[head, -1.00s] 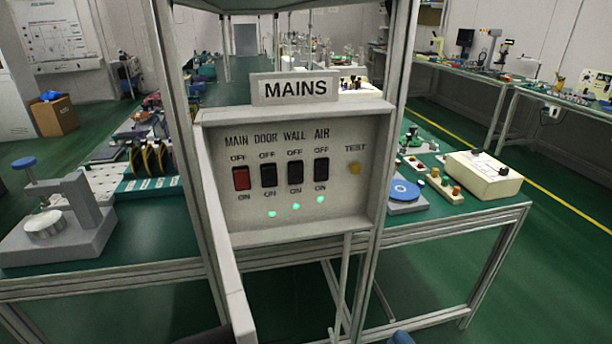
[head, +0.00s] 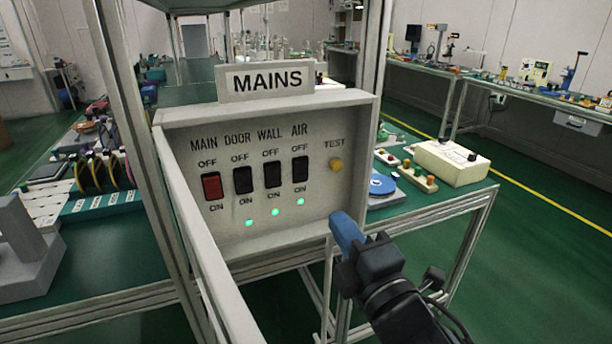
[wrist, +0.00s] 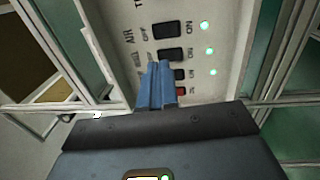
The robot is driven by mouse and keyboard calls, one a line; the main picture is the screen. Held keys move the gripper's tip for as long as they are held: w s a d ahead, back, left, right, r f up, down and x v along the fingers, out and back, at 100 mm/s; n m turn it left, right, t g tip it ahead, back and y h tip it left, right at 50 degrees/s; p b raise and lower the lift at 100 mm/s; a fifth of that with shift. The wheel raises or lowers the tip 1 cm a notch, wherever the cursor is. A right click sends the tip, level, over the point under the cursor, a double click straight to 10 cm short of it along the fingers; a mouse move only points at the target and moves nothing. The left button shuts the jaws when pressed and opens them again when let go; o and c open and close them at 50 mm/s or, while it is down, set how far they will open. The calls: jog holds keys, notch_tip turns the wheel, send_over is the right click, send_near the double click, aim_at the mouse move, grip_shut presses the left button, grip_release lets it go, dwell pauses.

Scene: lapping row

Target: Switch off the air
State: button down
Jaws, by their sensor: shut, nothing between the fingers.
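The MAINS panel (head: 350,130) is a pale box with a row of rocker switches. The black AIR switch (head: 300,169) is the rightmost, between OFF above and ON below; its rocker tilt is too small to tell. The green lamp below it (head: 301,202) is lit. My gripper (head: 343,226), with blue fingers, is shut and empty at the panel's lower right, below and right of the AIR switch. In the wrist view, the shut fingers (wrist: 157,84) point toward the panel, and the AIR switch (wrist: 166,30) shows beyond their tips. I see no contact with it.
The red MAIN switch (head: 212,186), black DOOR switch (head: 243,180) and black WALL switch (head: 272,174) are close left of AIR. A yellow TEST button (head: 336,165) is to its right. A frame post (head: 372,60) stands behind the panel's right side.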

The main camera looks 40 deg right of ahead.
aim_at(302, 166)
jog(key=p+x, duration=0.3)
jog(key=x, duration=1.1)
jog(key=shift+p, duration=0.35)
jog(key=shift+w, duration=0.1)
